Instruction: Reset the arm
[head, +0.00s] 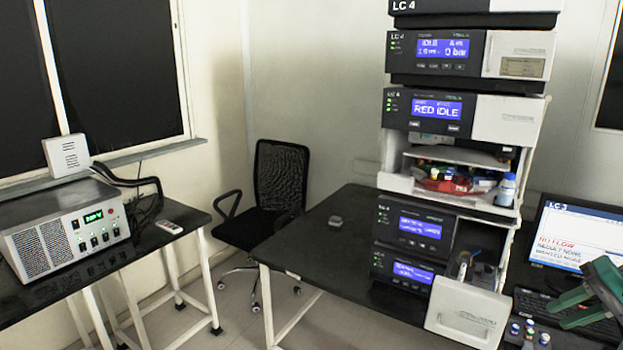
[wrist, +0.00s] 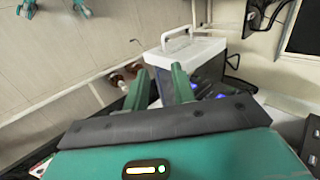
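My green gripper (head: 559,315) is at the far right of the head view, over the front right of the dark bench by the keyboard. In the wrist view, its two green fingers (wrist: 162,78) stand apart with a gap between them. Nothing is held between them. The gripper body fills the bottom of the wrist view. A white-topped unit with a handle (wrist: 195,48) shows beyond the fingertips.
The instrument stack (head: 465,110) with an open bay of bottles stands on the bench (head: 320,235). A chair (head: 275,195) and a side table with a power unit (head: 70,235) are left.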

